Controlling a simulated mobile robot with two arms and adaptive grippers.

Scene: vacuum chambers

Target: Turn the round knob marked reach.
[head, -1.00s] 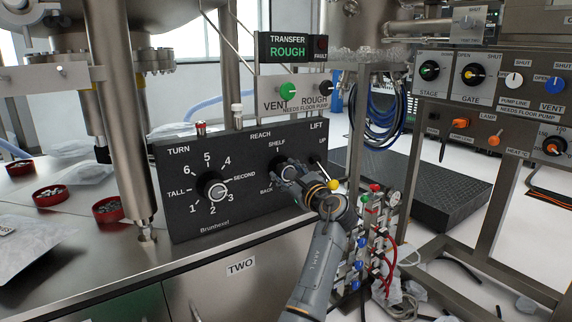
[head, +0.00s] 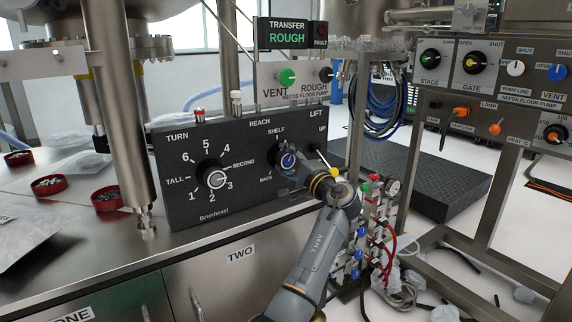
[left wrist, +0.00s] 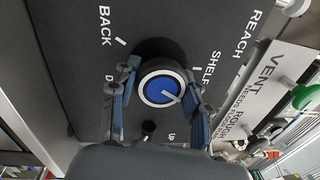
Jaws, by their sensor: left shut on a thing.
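The round reach knob (head: 287,160) sits on the dark panel (head: 240,137) below the word REACH, among the marks SHELF and BACK. In the left wrist view the knob (left wrist: 162,89) has a blue face with a white ring and a pale line towards the lower right. My left gripper (head: 292,170) is at the knob. In the left wrist view its fingers (left wrist: 163,100) stand on either side of the knob, shut on it. The fingers and wrist hide part of the lower scale. My right gripper is not in view.
The larger TURN knob (head: 212,177) is to the left, its pointer near 3. The LIFT lever (head: 317,150) stands close on the right of my gripper. A manifold with coloured knobs (head: 372,225) is beside my arm. Red dishes (head: 106,200) lie on the bench at left.

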